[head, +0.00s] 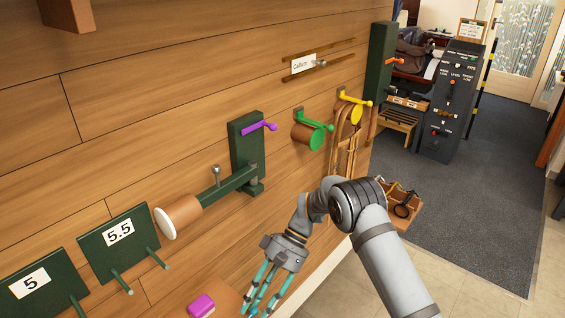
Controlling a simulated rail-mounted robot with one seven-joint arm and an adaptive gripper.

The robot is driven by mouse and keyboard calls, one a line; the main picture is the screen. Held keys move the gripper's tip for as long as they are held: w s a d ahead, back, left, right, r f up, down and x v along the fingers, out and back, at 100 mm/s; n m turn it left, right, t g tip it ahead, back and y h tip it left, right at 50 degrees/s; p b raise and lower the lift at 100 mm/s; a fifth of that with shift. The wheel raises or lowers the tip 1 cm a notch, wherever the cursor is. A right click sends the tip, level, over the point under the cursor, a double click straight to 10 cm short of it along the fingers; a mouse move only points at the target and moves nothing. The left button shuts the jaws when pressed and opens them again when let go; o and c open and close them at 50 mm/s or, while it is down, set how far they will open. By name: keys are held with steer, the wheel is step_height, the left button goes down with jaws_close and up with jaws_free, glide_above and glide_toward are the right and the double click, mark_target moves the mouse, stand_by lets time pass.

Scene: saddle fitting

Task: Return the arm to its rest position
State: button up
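My arm comes in from the lower right, bends at a dark-ringed joint, and reaches down to the left. My gripper (257,308) is at the bottom edge, in front of the wooden wall, pointing down. Its teal fingers look spread apart, with nothing seen between them. The fingertips are close to the picture's lower edge. A magenta block (201,305) lies on a wooden ledge just left of the fingers, apart from them.
The wooden wall (120,80) carries a green bracket (246,150) with a brown roller (178,216), green plates marked 5 (30,283) and 5.5 (118,232), and a green-faced drum (316,138). A dark control cabinet (452,100) stands beyond. Open floor lies right of my arm.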

mark_target(249, 317)
steer(key=t+h+p, duration=0.1)
steer(key=p, duration=0.1)
steer(key=s+a+r+t+h+p, duration=0.1)
steer(key=p, duration=0.1)
steer(key=s+a+t+h+p, duration=0.1)
steer(key=t+p, duration=0.1)
steer(key=p, duration=0.1)
steer(key=shift+s+r+h, duration=0.1)
steer(key=shift+r+h, duration=0.2)
steer(key=shift+h, duration=0.1)
steer(key=t+h+p, duration=0.1)
steer(key=p, duration=0.1)
steer(key=s+a+t+h+p, duration=0.1)
steer(key=p, duration=0.1)
steer(key=shift+f+t, duration=0.3)
steer(key=shift+f, duration=0.05)
steer(key=shift+s+a+f+t+h+p, duration=0.2)
steer(key=shift+t+h+p, duration=0.1)
steer(key=shift+t+p, duration=0.1)
steer(key=shift+s, duration=0.1)
